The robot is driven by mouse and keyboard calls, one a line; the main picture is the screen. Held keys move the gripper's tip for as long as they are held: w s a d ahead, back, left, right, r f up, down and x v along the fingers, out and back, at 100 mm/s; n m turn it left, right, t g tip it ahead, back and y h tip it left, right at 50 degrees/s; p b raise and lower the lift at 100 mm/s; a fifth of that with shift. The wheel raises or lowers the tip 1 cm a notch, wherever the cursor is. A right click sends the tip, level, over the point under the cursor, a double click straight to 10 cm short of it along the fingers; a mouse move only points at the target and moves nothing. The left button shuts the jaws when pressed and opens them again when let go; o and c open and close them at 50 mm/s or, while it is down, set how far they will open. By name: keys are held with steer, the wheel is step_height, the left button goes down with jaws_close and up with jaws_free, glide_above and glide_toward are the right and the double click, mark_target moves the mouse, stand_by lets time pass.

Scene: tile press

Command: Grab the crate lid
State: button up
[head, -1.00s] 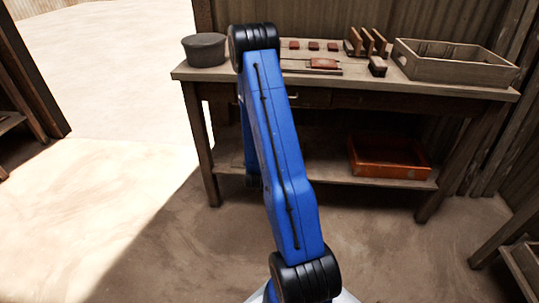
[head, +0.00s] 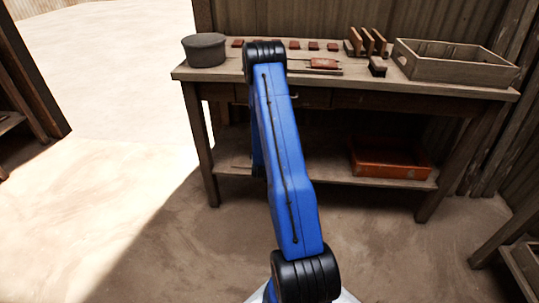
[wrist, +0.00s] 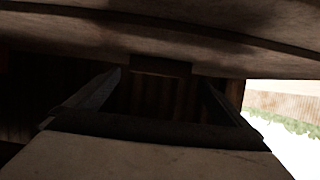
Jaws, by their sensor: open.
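My gripper (wrist: 162,90) is open in the wrist view, its two dark fingers apart with nothing clearly held between them. A small dark block (wrist: 160,67) shows near the fingertips, on the edge of a broad brown surface; I cannot tell whether it belongs to the lid. In the head view my gripper is hidden behind my blue arm.
The wooden bench (head: 430,92) holds a grey round tub (head: 205,50), several small red tiles, a tile rack (head: 366,43) and an open wooden tray (head: 455,68). The lower shelf (head: 330,178) has bare room left of the crate. Floor in front is clear.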

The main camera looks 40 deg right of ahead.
steer(key=shift+x, duration=2.7)
steer(key=shift+f, duration=0.1)
steer(key=c, duration=1.2)
steer(key=shift+c, duration=1)
